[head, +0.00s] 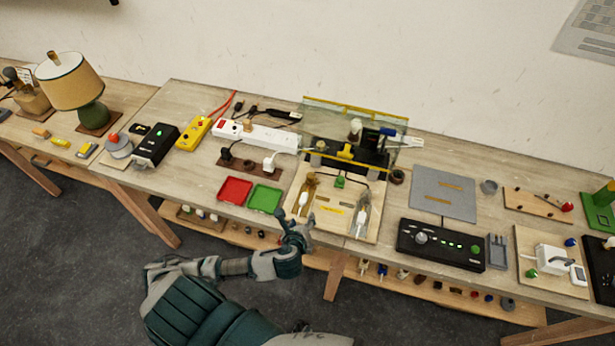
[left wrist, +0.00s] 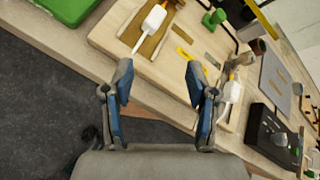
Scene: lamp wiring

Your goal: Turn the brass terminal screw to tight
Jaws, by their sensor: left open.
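A light wooden wiring board (head: 338,226) lies at the table's front edge in the head view. It carries a brown-gold fitting (head: 308,190) at left, a clear-and-white fitting (head: 362,215) at right and a green part (head: 340,182) between them. The brass terminal screw is too small to tell apart. My left gripper (head: 298,222) is open and empty, in front of the board's left side. In the left wrist view its spread fingers (left wrist: 160,84) face the board (left wrist: 108,38), with a white piece (left wrist: 153,19) beyond them. My right gripper is not seen.
Red (head: 235,190) and green (head: 265,198) trays lie left of the board. A clear screen (head: 385,124) stands behind it. A black control box (head: 440,245) and grey mat (head: 443,192) lie to the right. A lower shelf with small parts runs underneath.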

